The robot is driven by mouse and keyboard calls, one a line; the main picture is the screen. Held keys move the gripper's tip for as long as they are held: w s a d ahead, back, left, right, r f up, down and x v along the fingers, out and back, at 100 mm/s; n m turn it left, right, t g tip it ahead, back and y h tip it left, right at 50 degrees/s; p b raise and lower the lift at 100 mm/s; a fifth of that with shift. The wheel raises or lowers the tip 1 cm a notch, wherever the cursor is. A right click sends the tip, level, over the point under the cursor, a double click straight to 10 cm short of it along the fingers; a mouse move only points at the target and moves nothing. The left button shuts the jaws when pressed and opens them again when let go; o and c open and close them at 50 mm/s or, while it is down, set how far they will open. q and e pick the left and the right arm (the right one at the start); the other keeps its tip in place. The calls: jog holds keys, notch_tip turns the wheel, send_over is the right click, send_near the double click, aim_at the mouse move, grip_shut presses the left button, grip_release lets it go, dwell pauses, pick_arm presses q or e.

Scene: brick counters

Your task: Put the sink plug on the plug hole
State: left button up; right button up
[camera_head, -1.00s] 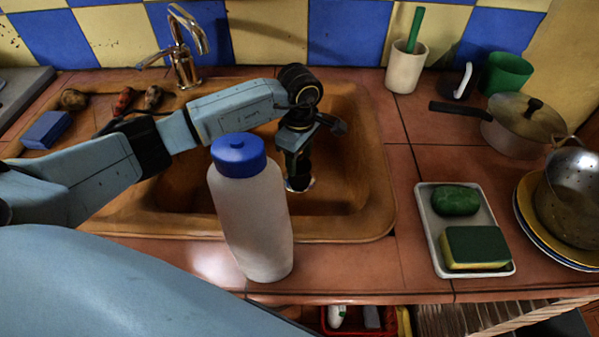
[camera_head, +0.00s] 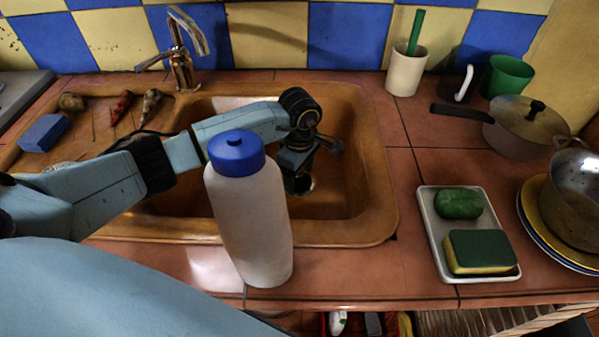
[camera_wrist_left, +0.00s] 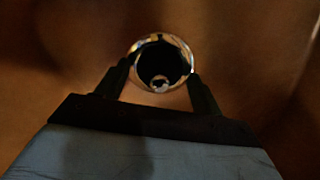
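My left gripper (camera_head: 298,180) reaches down into the orange-brown sink basin (camera_head: 352,205), close over a round metal-rimmed opening (camera_head: 309,187), which looks like the plug hole. In the left wrist view, my left gripper's (camera_wrist_left: 160,80) two dark fingers stand apart, one on each side of a shiny ring with a dark centre (camera_wrist_left: 161,62). A small light round detail shows low in that dark centre. I cannot tell whether this is the bare hole, or the sink plug between the fingers. I cannot make out the plug anywhere else. My right gripper is not in view.
A white bottle with a blue cap (camera_head: 250,225) stands on the counter in front of the sink. The tap (camera_head: 182,60) rises behind it. Vegetables (camera_head: 122,106) and a blue block (camera_head: 45,132) lie at the left. A tray (camera_head: 433,240) with a sponge is at the right.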

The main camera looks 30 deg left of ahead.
pick_arm(q)
jog(key=shift+o, duration=0.5)
jog(key=shift+r, duration=0.1)
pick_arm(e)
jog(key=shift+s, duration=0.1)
pick_arm(q)
notch_tip(320, 180, up, 12)
jog(key=p, duration=0.2)
jog(key=shift+p, duration=0.3)
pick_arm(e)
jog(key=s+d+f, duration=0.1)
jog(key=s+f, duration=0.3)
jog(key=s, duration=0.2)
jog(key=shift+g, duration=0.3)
pick_arm(q)
jog(key=shift+r, duration=0.1)
